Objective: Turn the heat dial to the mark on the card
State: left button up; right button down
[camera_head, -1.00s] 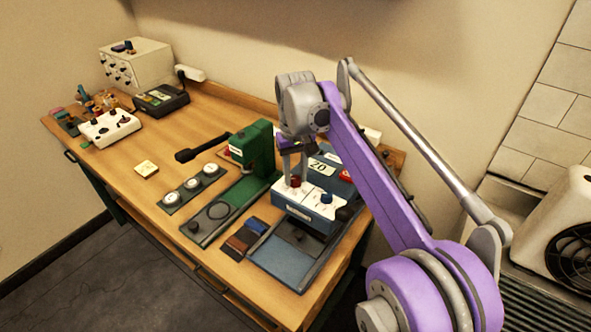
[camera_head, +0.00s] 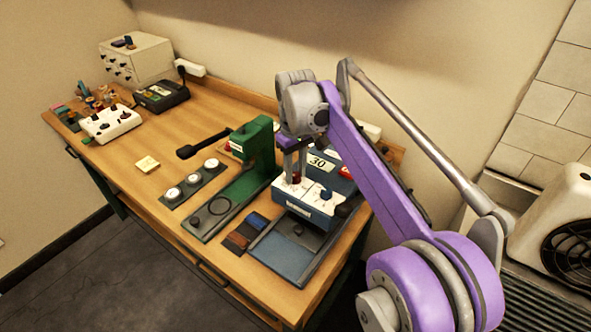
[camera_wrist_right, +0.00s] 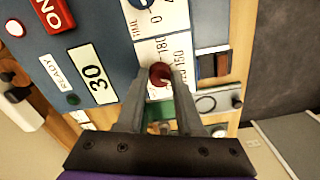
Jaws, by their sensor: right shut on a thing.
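The heat dial is a red knob (camera_wrist_right: 160,74) on the white panel (camera_wrist_right: 162,48) of a blue machine (camera_head: 318,212). Numbers such as 180 and 150 are printed beside it in the right wrist view. My right gripper (camera_wrist_right: 161,80) is shut on the red knob, a fingertip on each side. In the head view this gripper (camera_head: 294,178) reaches down to the panel. The knob's pointer cannot be made out. A small pale yellow card (camera_head: 147,164) lies on the table left of the green press; its writing is too small to read. My left gripper is not in view.
A display (camera_wrist_right: 97,76) reads 30, near a red ON switch (camera_wrist_right: 52,14) and a blue TIME knob (camera_wrist_right: 138,3). A green press (camera_head: 253,145) stands close on the left. The table (camera_head: 140,190) has bare wood around the card.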

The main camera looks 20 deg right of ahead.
aim_at(295, 175)
jog(key=c, duration=0.6)
grip_release()
jog(key=shift+o, duration=0.2)
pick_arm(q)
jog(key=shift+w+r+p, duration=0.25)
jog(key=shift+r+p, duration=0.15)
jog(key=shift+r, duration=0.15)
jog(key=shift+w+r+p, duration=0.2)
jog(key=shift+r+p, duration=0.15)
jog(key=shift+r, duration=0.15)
pick_arm(e)
notch_tip(295, 175, up, 11)
jog(key=shift+f, duration=0.15)
jog(key=s+a+f+m+t, duration=0.1)
jog(key=s+a+f+t, duration=0.1)
jog(key=s+f, duration=0.5)
jog(key=s+a+f+t, duration=0.2)
jog(key=s+f, duration=0.6)
jog(key=s+a+f+m+t, duration=0.1)
jog(key=s+a+f, duration=0.1)
jog(key=s+f, duration=0.6)
jog(key=shift+f+m+t, duration=0.1)
jog(key=shift+m+t, duration=0.2)
jog(key=shift+t, duration=0.1)
